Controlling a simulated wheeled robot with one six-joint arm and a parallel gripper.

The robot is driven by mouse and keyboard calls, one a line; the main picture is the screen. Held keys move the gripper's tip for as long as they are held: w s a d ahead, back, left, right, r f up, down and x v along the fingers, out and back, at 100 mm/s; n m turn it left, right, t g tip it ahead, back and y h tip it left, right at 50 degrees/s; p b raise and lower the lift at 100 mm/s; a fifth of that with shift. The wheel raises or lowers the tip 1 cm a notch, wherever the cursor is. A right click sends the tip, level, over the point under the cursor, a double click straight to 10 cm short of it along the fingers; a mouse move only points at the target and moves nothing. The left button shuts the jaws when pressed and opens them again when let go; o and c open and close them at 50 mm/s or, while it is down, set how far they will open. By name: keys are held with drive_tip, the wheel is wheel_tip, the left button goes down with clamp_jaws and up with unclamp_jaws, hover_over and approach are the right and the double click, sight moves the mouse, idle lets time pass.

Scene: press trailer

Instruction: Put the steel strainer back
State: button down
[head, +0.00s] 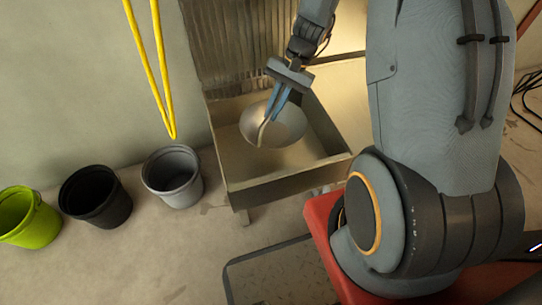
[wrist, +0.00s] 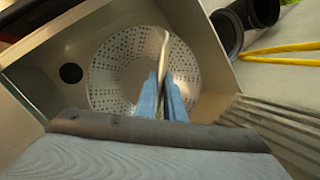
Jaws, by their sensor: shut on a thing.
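The steel strainer (head: 289,124) is a round metal bowl with many small holes, at the sink basin (head: 238,176). In the wrist view the strainer (wrist: 112,72) shows its perforated inside, with the basin's dark drain hole (wrist: 71,73) to its left. My gripper (head: 271,112) has blue fingers and is shut on the strainer's pale handle (head: 262,133). The gripper also shows in the wrist view (wrist: 162,88), with the handle between its fingers. I cannot tell whether the strainer touches the basin floor.
A grey bucket (head: 172,176), a black bucket (head: 95,196) and a lime green bucket (head: 27,216) stand on the floor left of the basin. A yellow cord (head: 150,70) hangs on the wall. A ribbed drainboard (head: 240,45) is behind the basin.

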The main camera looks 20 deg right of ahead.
sight(272, 133)
drive_tip(key=shift+w+f+b, duration=0.3)
drive_tip(key=shift+f+b, duration=0.25)
drive_tip(key=shift+f, duration=0.05)
wheel_tip(272, 133, down, 9)
drive_tip(key=b, duration=0.4)
drive_tip(key=shift+f, duration=0.2)
drive_tip(key=shift+f, duration=0.1)
drive_tip(key=c, duration=1.9)
unclamp_jaws()
drive_tip(key=shift+o, duration=0.2)
drive_tip(key=p+v, duration=0.5)
drive_tip(key=v, duration=0.7)
drive_tip(key=shift+d, duration=0.1)
